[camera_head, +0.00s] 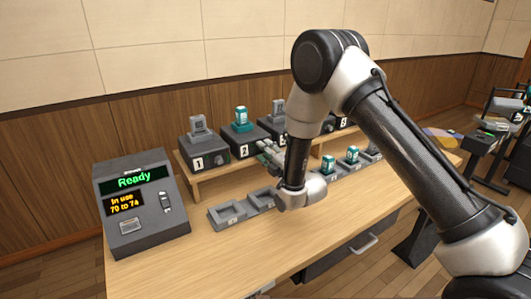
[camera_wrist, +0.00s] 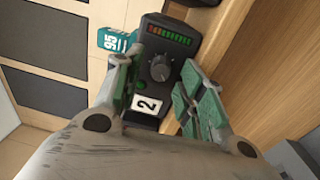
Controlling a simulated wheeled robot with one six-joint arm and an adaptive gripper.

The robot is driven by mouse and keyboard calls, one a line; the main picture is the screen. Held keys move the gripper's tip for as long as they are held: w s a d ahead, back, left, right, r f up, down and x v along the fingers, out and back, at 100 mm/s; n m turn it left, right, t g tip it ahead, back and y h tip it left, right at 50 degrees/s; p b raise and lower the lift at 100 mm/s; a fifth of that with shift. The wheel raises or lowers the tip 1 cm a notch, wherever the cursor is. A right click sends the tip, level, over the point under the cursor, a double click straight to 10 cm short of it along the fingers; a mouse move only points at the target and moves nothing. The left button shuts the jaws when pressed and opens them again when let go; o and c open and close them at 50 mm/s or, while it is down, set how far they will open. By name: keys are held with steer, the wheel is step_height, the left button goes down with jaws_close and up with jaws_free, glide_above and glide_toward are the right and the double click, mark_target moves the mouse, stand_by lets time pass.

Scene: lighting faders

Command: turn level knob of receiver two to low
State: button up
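Receiver two (camera_head: 238,150) is a dark box with a white "2" label, on the raised wooden shelf. In the wrist view, receiver two (camera_wrist: 183,32) shows a row of lit red and green bars, a round dark level knob (camera_wrist: 160,68) and the "2" label (camera_wrist: 146,104). A light mark shows on the knob, but its exact setting is hard to read. My gripper (camera_wrist: 160,70) is open, one finger on each side of the knob in the picture. I see no contact with the knob. In the head view, my gripper (camera_head: 270,150) is in front of the receivers, partly hidden by my wrist.
A teal pack (camera_head: 241,116) stands on receiver two. Receiver one (camera_head: 203,153) is to its left, other receivers to its right. A console reading "Ready" (camera_head: 140,205) stands at the left. Empty trays (camera_head: 228,213) and teal packs (camera_head: 328,163) line the table front.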

steer(key=v, duration=0.8)
